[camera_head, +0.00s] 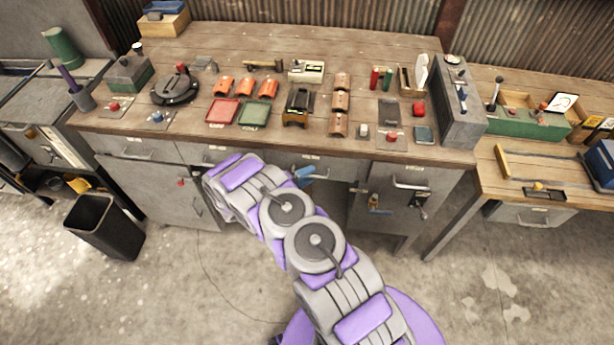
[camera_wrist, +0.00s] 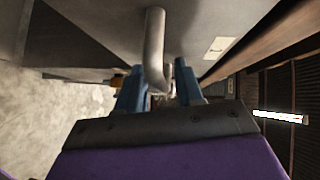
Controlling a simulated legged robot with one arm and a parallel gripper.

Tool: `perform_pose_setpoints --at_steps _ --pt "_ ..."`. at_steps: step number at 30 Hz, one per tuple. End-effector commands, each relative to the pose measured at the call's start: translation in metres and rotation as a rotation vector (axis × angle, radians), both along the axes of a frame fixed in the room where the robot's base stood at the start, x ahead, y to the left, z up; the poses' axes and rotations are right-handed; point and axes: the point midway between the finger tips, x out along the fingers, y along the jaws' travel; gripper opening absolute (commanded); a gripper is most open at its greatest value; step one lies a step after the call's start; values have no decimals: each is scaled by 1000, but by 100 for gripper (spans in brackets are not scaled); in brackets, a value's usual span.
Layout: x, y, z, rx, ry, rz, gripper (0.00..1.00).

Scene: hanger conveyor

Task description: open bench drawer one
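The wooden bench (camera_head: 300,140) has grey drawers under its front edge. A middle drawer (camera_head: 340,163) looks flush with the front and has a small label too blurred to read. My gripper (camera_head: 306,173) points right along this drawer's face, its blue fingers at the handle. In the wrist view, the metal bar handle (camera_wrist: 155,50) hangs from the grey drawer front (camera_wrist: 100,25) and ends between the spread fingers of my gripper (camera_wrist: 160,88). The gripper looks open around it; I cannot tell whether a finger touches. Which drawer is number one is not readable.
A left drawer (camera_head: 138,149) and a right cabinet (camera_head: 395,195) with handles flank the spot. A black bin (camera_head: 103,228) stands on the floor at left. A second table (camera_head: 530,195) stands at right. The concrete floor in front is clear.

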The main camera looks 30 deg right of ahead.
Motion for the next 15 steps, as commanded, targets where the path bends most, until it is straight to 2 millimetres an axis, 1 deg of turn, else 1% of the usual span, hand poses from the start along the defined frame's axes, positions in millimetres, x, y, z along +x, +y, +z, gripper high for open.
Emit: perform_pose_setpoints --at_steps 7,8,15 --pt "0 -1 0 0 0 0 36" --pt "0 -1 0 0 0 0 34" --pt "0 -1 0 1 0 0 11"
